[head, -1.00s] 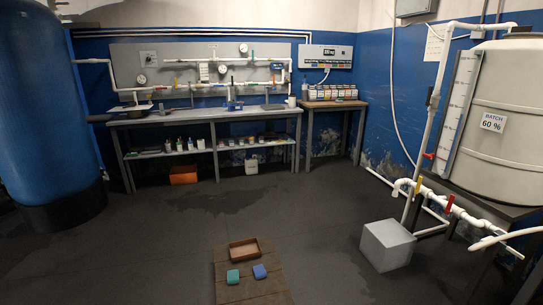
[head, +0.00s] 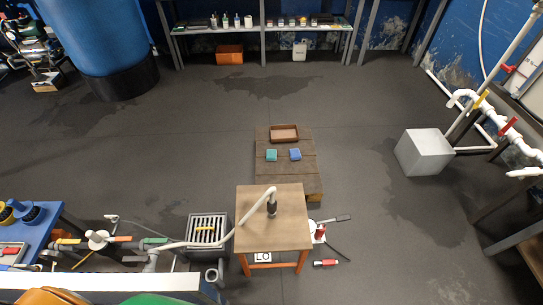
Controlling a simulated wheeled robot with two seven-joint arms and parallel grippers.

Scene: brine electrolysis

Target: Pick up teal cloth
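The teal cloth (head: 271,155) is a small folded block lying on a low wooden platform (head: 290,177) on the floor, in the middle of the head view. A similar blue cloth (head: 295,154) lies just to its right, apart from it. A shallow brown tray (head: 284,133) sits behind both on the same platform. Neither of my grippers shows in the head view.
A wooden table (head: 262,222) with a pipe and dark fitting stands in front of the platform. A grated drain box (head: 207,229) is left of it. A grey cube (head: 423,152) stands at right. Floor left and right of the platform is clear.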

